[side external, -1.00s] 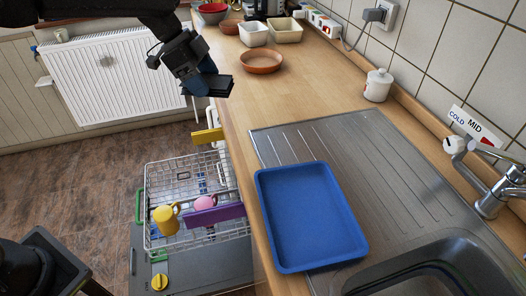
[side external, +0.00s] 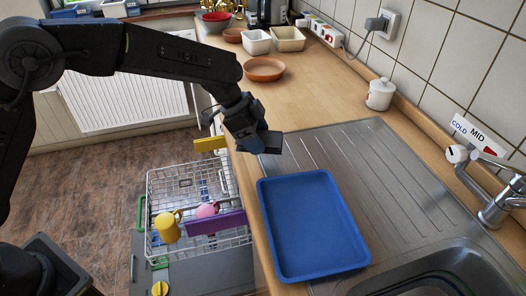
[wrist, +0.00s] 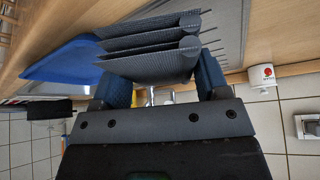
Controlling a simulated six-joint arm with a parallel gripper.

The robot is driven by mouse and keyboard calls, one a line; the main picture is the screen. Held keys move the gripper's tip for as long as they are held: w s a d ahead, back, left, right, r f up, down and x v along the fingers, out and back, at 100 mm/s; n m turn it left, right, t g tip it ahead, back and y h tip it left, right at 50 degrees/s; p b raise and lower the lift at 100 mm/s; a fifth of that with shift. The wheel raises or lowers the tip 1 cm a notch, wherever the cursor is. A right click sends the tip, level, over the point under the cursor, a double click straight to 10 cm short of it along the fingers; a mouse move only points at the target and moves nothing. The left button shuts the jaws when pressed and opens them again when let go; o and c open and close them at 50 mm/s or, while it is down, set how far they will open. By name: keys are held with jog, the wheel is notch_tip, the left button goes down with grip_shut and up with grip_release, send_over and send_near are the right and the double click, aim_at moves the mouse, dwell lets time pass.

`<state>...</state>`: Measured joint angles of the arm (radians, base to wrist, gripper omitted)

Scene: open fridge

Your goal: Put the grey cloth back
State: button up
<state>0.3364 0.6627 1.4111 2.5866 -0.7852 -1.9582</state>
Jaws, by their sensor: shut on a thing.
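The grey cloth (side external: 271,143) is dark and folded, and it shows as stacked layers in the wrist view (wrist: 150,62). My gripper (side external: 260,137) is shut on it and holds it above the left back edge of the metal drainer, behind the blue tray (side external: 276,264). In the wrist view my gripper's blue fingers (wrist: 163,88) are on either side of the cloth's near end. The blue tray looks empty and lies partly on the drainer; it also shows in the wrist view (wrist: 60,64).
A dishwasher rack (side external: 170,182) stands left of the counter, with a yellow mug (side external: 167,228), a pink item and a purple item. A white lidded jar (side external: 380,95) is near the wall. The tap (side external: 497,200) and sink are at right. The wooden worktop (side external: 300,100) has clear space.

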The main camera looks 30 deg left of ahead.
aim_at(268, 161)
jog(key=shift+w+d+f, duration=0.1)
jog(key=shift+d+f, duration=0.35)
jog(key=shift+d, duration=0.2)
jog(key=shift+f, duration=2)
jog(key=shift+f, duration=0.2)
jog(key=shift+f, duration=0.1)
jog(key=o, duration=0.8)
jog(key=shift+f, duration=0.1)
jog(key=shift+o, duration=0.2)
jog(key=shift+a+r, duration=0.15)
jog(key=shift+r, duration=0.35)
jog(key=v, duration=1.1)
jog(key=shift+r, duration=0.45)
